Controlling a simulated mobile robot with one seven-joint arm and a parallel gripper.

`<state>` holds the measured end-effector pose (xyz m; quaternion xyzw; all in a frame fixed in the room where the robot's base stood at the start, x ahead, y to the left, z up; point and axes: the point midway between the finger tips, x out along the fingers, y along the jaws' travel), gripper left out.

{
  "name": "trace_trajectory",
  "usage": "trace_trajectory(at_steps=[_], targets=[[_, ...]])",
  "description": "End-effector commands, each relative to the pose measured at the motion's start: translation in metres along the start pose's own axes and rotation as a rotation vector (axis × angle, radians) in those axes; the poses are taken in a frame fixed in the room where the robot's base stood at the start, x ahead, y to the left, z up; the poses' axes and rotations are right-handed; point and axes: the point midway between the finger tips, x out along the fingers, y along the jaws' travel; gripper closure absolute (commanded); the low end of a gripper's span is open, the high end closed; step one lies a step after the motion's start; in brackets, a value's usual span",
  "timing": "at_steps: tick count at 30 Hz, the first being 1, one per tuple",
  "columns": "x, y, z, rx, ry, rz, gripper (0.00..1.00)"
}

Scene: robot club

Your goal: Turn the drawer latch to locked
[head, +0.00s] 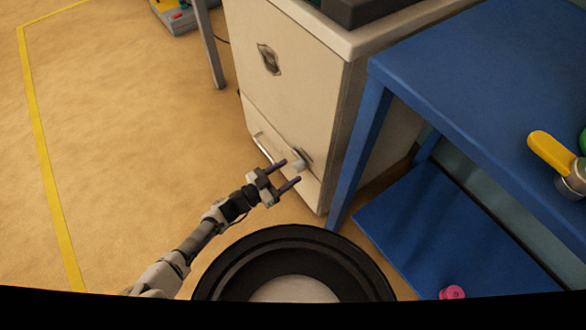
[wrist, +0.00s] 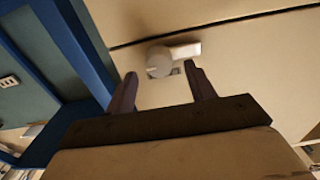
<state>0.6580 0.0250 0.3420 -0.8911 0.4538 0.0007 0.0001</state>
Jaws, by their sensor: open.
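The drawer latch (head: 302,157) is a small grey-white knob with a short lever on the front of the beige cabinet's lower drawer, near its right end. In the wrist view the latch (wrist: 160,62) shows as a round disc with a pale lever pointing to the picture's right. My gripper (head: 289,171) is open and empty, its two dark purple fingers pointing at the drawer front just by the latch. In the wrist view my gripper (wrist: 160,85) has the latch just beyond and between its fingertips. I cannot tell whether they touch it.
The lower drawer (head: 310,185) has a bar handle (head: 263,149) left of the latch. A blue table (head: 470,80) with a low blue shelf (head: 430,235) stands close on the right, its leg (head: 361,150) beside the cabinet (head: 300,90).

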Motion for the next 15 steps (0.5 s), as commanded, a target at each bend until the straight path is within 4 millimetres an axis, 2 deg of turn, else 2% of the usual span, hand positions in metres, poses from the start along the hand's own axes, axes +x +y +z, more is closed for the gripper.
trace_trajectory(at_steps=[3,6,15], targets=[[0.016,0.000,0.000,0.000,0.001,0.001,0.45],[0.023,0.000,0.000,0.000,0.000,0.000,0.45],[0.027,0.000,0.000,0.000,0.000,-0.001,0.45]])
